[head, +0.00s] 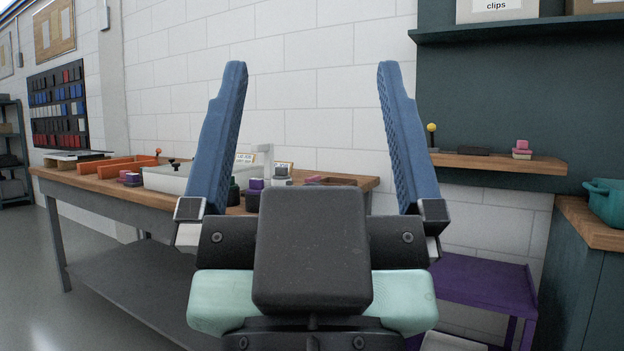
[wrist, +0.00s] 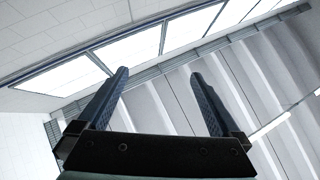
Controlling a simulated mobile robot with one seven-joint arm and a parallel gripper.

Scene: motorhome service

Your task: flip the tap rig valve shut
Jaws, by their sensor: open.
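My gripper (head: 311,67) is open and empty in the head view, raised close to the camera with its blue fingers wide apart. In the wrist view my gripper (wrist: 158,74) also shows open, with only wall, windows and ceiling beyond it. I cannot pick out the tap rig valve for certain. A pale grey upright fitting (head: 263,157) stands at the back of the workbench (head: 120,193), partly behind the left finger. A yellow-knobbed stick (head: 431,130) stands on a wooden wall shelf (head: 470,160) at the right. Both are well beyond my gripper.
The bench carries orange trays (head: 118,166), a pale bin (head: 166,179) and several small pots and blocks. A teal pot (head: 604,198) sits on the right counter. Open floor (head: 30,285) shows at the left.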

